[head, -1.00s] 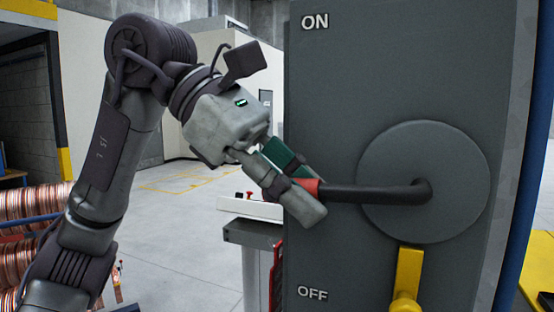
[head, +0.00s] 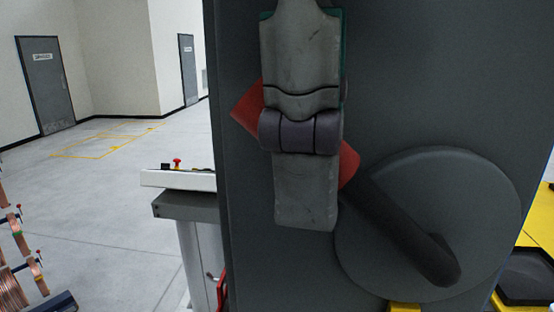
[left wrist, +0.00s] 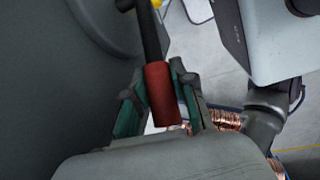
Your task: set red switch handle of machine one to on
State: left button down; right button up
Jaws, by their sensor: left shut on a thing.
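The red switch handle (head: 348,165) sits at the end of a black lever (head: 395,223) that runs from a round grey disc (head: 480,195) on the grey machine panel (head: 430,80). The lever slants up and to the left from the disc. My left gripper (head: 305,190) is shut on the red handle, and its finger hides the handle's middle. In the left wrist view the red handle (left wrist: 163,95) lies between the two green-padded fingers (left wrist: 160,105). The ON and OFF labels are out of view. My right gripper is not in view.
A white-topped stand with a red button (head: 178,163) is left of the panel. Copper coils (head: 15,285) are at the lower left. Yellow parts (head: 405,308) show below the disc. The floor (head: 100,190) at left is mostly open.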

pick_arm(q)
jog(key=shift+d+r+y, duration=0.2)
jog(key=shift+r+y, duration=0.15)
jog(key=shift+y, duration=0.05)
jog(key=c, duration=0.9)
grip_release()
jog(key=shift+d, duration=0.15)
jog(key=shift+f, duration=0.1)
